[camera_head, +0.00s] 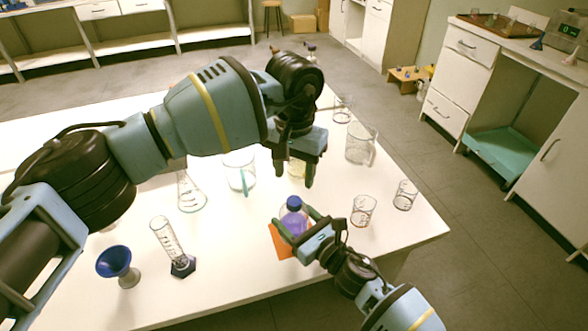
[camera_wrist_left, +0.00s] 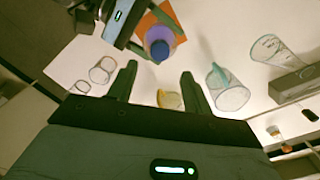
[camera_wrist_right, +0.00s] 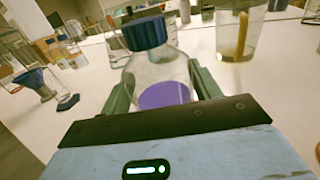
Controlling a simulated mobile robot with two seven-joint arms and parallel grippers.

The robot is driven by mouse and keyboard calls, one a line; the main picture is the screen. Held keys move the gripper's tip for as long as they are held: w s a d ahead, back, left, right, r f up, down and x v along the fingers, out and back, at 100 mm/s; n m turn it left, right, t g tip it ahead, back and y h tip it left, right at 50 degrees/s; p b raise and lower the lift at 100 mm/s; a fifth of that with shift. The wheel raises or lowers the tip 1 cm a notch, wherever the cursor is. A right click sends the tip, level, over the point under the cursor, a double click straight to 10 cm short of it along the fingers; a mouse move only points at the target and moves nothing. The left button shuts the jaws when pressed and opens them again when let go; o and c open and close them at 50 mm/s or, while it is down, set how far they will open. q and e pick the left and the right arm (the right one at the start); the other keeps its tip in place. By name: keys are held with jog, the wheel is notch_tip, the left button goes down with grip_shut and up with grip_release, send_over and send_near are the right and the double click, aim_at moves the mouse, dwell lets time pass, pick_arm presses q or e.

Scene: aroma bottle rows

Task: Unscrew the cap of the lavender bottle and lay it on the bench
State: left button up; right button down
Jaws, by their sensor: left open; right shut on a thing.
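The lavender bottle (camera_head: 292,221) is clear with violet liquid and stands upright on an orange mat (camera_head: 281,246). Its blue cap (camera_head: 294,202) is on its neck; the cap also shows in the right wrist view (camera_wrist_right: 145,33) and the left wrist view (camera_wrist_left: 160,50). My right gripper (camera_wrist_right: 160,92) is shut on the bottle's body, one finger on each side. My left gripper (camera_head: 295,174) is open and empty, pointing down above the bench (camera_head: 330,270), behind the bottle in the head view. In the left wrist view the bottle lies beyond its fingertips (camera_wrist_left: 157,82).
Two small beakers (camera_head: 363,210) (camera_head: 404,195) stand right of the bottle. A larger beaker (camera_head: 361,145) is behind. A beaker with a teal rod (camera_head: 240,172), a flask (camera_head: 190,194), a cylinder (camera_head: 166,240) and a blue funnel (camera_head: 114,261) stand left. The front bench beside the mat is bare.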

aim_at(294, 200)
pick_arm(q)
jog(key=shift+f, duration=4)
